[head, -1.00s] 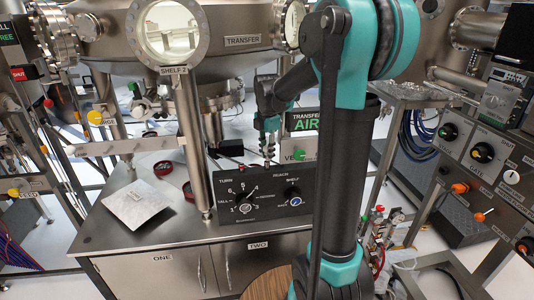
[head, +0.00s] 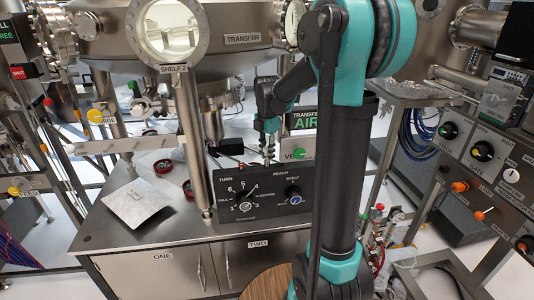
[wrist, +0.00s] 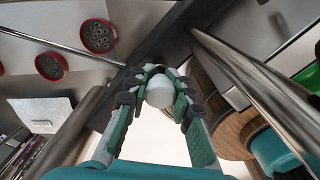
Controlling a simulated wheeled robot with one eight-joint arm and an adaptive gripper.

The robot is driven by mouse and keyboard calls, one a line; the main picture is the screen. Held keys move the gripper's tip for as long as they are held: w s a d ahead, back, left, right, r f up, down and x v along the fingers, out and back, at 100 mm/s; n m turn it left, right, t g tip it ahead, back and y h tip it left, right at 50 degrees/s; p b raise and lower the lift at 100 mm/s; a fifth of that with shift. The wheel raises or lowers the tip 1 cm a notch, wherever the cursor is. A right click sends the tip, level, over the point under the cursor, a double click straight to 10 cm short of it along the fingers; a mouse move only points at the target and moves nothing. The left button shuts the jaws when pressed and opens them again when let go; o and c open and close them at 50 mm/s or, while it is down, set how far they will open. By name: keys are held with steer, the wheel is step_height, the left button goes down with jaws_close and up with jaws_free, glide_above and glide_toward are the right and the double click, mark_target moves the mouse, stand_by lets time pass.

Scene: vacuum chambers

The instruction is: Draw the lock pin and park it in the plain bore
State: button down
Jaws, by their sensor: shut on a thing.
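My gripper (head: 267,148) is above the top of the black control box (head: 262,210) marked TURN and REACH, in the head view. In the wrist view my gripper (wrist: 161,88) is shut on a pale, rounded knob (wrist: 160,92), which looks like the head of the lock pin. The pin's shank is hidden behind the knob and fingers. I cannot tell whether the pin sits in a bore or is clear of it. The plain bore cannot be made out in either view.
A steel column (head: 195,140) stands left of the box. Two red-rimmed round parts (wrist: 98,36) (wrist: 50,66) and a pale plate (head: 138,201) lie on the steel bench (head: 130,243). The TRANSFER chamber (head: 235,18) overhangs behind.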

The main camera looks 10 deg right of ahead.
steer(key=shift+f, duration=0.2)
steer(key=shift+r, duration=0.9)
